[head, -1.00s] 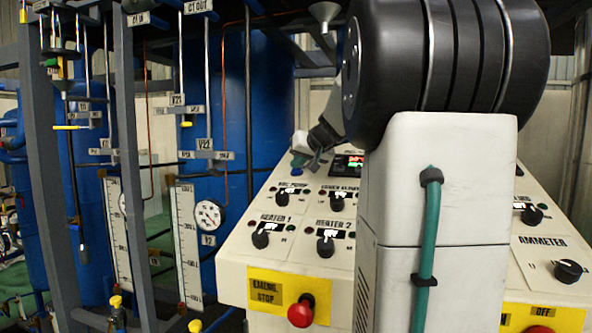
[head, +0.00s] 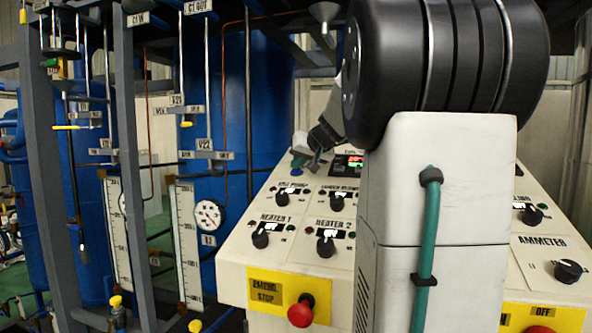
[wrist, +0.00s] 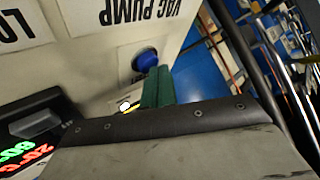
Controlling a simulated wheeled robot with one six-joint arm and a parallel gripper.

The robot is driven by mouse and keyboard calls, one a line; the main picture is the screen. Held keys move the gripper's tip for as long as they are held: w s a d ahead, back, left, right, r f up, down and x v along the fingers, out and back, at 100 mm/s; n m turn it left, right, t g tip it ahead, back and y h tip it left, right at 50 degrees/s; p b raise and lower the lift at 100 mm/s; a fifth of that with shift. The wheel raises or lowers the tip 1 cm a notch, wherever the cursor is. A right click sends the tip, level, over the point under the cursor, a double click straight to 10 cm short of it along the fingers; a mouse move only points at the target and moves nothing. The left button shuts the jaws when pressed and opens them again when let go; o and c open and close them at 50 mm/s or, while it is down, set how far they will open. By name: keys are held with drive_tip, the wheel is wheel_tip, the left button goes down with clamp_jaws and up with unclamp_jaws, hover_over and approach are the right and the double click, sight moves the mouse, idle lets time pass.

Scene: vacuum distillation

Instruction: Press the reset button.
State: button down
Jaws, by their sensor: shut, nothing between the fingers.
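A round blue button (wrist: 145,60) sits on the cream panel in the wrist view, beside the upside-down VAC PUMP label. No reset label is readable there. In the head view a bit of the blue button (head: 297,161) shows at the panel's upper left edge. My gripper (wrist: 158,72) has green fingers, shut and empty, with their tips close beside the button. I cannot tell if they touch it. In the head view my gripper (head: 315,162) is small and partly hidden by my own arm.
The control panel (head: 237,267) carries several black knobs, a lit display (wrist: 28,140) and a red emergency stop (head: 301,311). Blue tanks (head: 272,85) and grey frame posts (head: 122,140) stand to the left. My arm hides the panel's middle.

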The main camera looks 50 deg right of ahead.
drive_tip(key=shift+d+f, duration=0.1)
drive_tip(key=shift+f, duration=0.3)
drive_tip(key=shift+r, duration=0.25)
idle(0.3)
wheel_tip(320, 180, up, 6)
drive_tip(key=a, duration=0.2)
drive_tip(key=shift+s+a, duration=0.15)
drive_tip(key=shift+s, duration=0.3)
idle(0.6)
